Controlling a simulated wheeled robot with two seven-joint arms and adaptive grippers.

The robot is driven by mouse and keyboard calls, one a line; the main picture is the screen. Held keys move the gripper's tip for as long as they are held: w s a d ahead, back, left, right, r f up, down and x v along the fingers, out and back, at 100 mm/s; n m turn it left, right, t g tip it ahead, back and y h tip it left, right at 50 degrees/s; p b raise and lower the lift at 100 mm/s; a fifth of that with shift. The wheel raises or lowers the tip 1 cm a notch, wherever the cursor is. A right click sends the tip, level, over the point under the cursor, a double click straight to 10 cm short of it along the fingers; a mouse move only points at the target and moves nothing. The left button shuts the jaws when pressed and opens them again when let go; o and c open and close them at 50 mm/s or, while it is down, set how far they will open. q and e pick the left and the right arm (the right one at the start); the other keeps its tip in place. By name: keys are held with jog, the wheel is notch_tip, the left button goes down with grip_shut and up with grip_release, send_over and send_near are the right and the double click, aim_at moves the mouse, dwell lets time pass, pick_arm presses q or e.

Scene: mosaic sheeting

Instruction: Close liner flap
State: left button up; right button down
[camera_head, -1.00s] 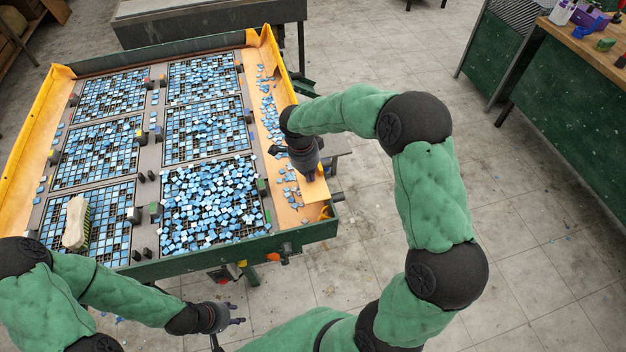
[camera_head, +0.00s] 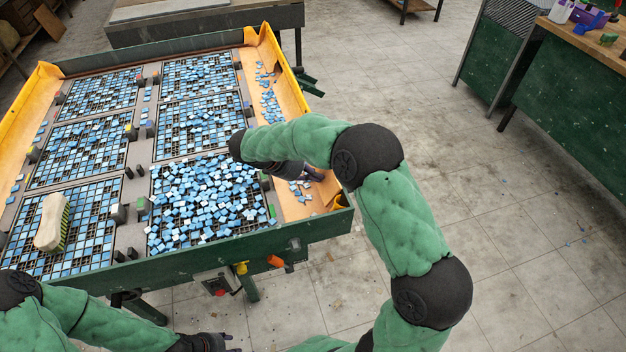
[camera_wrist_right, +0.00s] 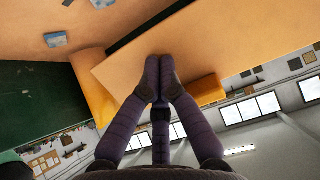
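The orange liner (camera_head: 294,206) lines the right-hand channel of the green-framed table, with blue tiles lying on it. Its raised yellow-orange edge (camera_head: 284,70) runs along the right side. My right gripper (camera_head: 314,175) is low over the front part of this channel, its fingers pointing right. In the right wrist view, my right gripper's (camera_wrist_right: 160,68) fingertips are together in front of a flat orange panel (camera_wrist_right: 215,45), probably the flap; I cannot tell whether they touch or pinch it. My left gripper (camera_head: 222,343) is at the bottom edge, partly cut off, its fingers unclear.
Mosaic sheets with blue tiles (camera_head: 200,205) fill the table, with dark posts between them. A brush (camera_head: 52,225) lies on the front left sheet. An orange-handled item (camera_head: 279,263) is on the table's front.

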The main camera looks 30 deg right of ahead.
pick_arm(q)
jog(key=shift+f+b, duration=1.1)
jog(key=shift+f, duration=0.4)
